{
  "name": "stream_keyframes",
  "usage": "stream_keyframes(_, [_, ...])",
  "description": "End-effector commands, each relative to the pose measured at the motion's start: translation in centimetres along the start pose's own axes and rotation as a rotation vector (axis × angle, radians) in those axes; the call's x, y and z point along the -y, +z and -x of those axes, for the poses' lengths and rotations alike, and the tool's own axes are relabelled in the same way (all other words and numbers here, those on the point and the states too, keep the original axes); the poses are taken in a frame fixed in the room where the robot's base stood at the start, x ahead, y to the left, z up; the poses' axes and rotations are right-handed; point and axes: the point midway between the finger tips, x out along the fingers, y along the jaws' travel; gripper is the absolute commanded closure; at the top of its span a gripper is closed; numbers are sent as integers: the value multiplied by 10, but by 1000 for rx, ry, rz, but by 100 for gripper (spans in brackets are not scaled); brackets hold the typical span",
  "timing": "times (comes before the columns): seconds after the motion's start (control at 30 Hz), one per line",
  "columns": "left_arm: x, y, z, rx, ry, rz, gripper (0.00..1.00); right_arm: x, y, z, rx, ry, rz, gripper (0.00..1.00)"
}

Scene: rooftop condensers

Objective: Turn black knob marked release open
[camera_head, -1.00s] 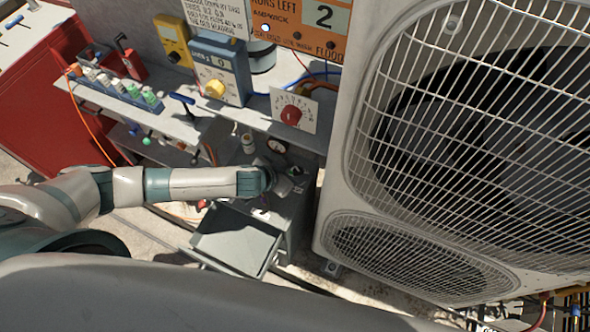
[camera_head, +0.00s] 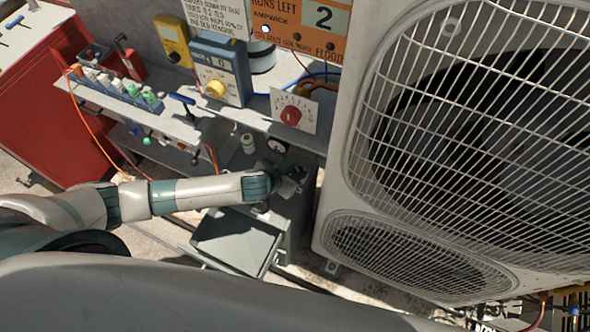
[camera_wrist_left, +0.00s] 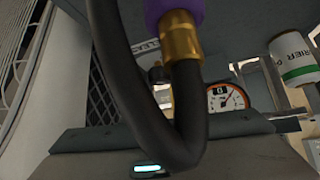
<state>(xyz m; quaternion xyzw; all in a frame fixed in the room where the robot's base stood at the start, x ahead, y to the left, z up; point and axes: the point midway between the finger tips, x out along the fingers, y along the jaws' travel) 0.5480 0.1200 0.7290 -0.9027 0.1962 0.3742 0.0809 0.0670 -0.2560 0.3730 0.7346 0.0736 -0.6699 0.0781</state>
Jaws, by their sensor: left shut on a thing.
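My left gripper (camera_head: 292,182) is at the front of the grey unit under the bench, just below a small round gauge (camera_head: 277,146). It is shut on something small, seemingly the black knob. In the left wrist view, a small dark knob-like part (camera_wrist_left: 157,75) shows near the middle, partly behind a looped black hose (camera_wrist_left: 140,95) with a brass fitting (camera_wrist_left: 180,42) and a purple end (camera_wrist_left: 174,12). The fingertips and any "release" marking are hidden. The gauge also shows there (camera_wrist_left: 228,98). My right gripper is not in view.
A large condenser (camera_head: 338,190) stands close on the right. A grey tray (camera_head: 240,245) sits below my left wrist. A white canister (camera_head: 248,143) stands beside the gauge.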

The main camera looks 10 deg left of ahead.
Motion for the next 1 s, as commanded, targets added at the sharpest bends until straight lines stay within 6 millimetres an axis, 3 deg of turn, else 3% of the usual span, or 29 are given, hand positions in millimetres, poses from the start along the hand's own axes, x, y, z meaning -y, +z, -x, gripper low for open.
stream_keyframes(0.6, [-6, 1, -1, 3, -263, 266, 97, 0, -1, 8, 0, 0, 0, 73])
stream_keyframes(1.0, [-6, 0, -1, 1, -321, 318, 97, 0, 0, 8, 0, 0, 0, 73])
